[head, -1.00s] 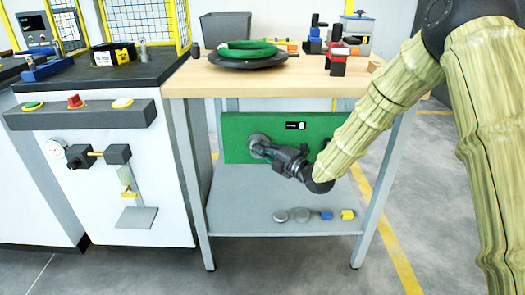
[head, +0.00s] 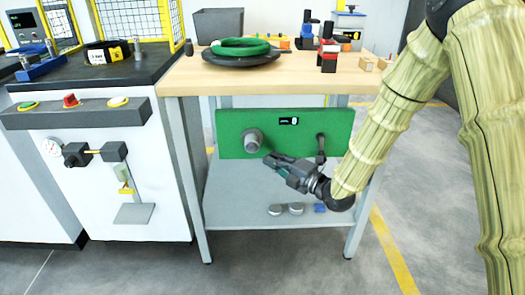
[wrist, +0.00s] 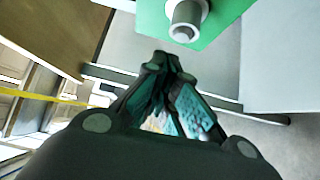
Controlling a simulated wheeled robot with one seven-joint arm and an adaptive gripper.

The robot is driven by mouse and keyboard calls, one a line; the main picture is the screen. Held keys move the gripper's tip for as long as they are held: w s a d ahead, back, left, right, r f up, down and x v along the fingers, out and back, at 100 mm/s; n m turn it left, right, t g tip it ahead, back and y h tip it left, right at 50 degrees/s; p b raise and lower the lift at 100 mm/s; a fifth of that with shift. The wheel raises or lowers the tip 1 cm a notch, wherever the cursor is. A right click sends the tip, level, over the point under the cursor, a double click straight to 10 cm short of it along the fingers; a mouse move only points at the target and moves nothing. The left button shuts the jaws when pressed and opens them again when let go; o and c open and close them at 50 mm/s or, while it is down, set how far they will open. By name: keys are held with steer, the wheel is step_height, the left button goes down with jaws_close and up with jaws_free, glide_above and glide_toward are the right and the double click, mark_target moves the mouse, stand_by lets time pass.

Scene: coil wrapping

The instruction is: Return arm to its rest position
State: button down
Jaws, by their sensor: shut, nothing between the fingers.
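My gripper (head: 270,160) is shut and empty in the head view. It points left, in front of the green panel (head: 229,122) under the wooden table. Its tips are just below and right of the round grey knob (head: 252,141) on the panel, apart from it as far as I can tell. In the wrist view the two fingers of my gripper (wrist: 168,62) meet at the tips. The grey knob (wrist: 186,20) on the green panel shows above them, with a visible gap.
The wooden table (head: 190,80) holds a green coil (head: 240,46) on a dark disc. Its grey lower shelf (head: 230,205) bears small discs and a blue block (head: 320,209). A white cabinet (head: 165,190) stands at left. Open floor lies at front.

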steer(key=s+d+f+m+g+h, duration=0.25)
steer(key=s+f+m, duration=0.3)
steer(key=f, duration=0.45)
steer(key=s+d+f+m+g+h, duration=0.1)
steer(key=s+d+f+m+h, duration=0.3)
steer(key=s+f, duration=0.45)
steer(key=s+d+f+m+g+h, duration=0.2)
steer(key=s+d+f+m, duration=0.4)
steer(key=f, duration=0.5)
steer(key=s+d+f+m+g+h, duration=0.15)
steer(key=s+f+m, duration=0.25)
steer(key=s, duration=0.4)
steer(key=s+d+f+m+g+h, duration=0.1)
steer(key=s+d+f+m+g, duration=0.2)
steer(key=s, duration=0.6)
steer(key=s+d+f+m+g+h, duration=0.1)
steer(key=s+f+m+g+h, duration=0.15)
steer(key=s+f+m, duration=0.4)
step_height(320, 180, up, 37)
steer(key=s+n+p, duration=0.1)
steer(key=s+p, duration=0.1)
steer(key=p, duration=3.2)
steer(key=shift+s+a+f+y, duration=0.15)
steer(key=shift+s+f+y, duration=0.05)
steer(key=shift+y, duration=0.15)
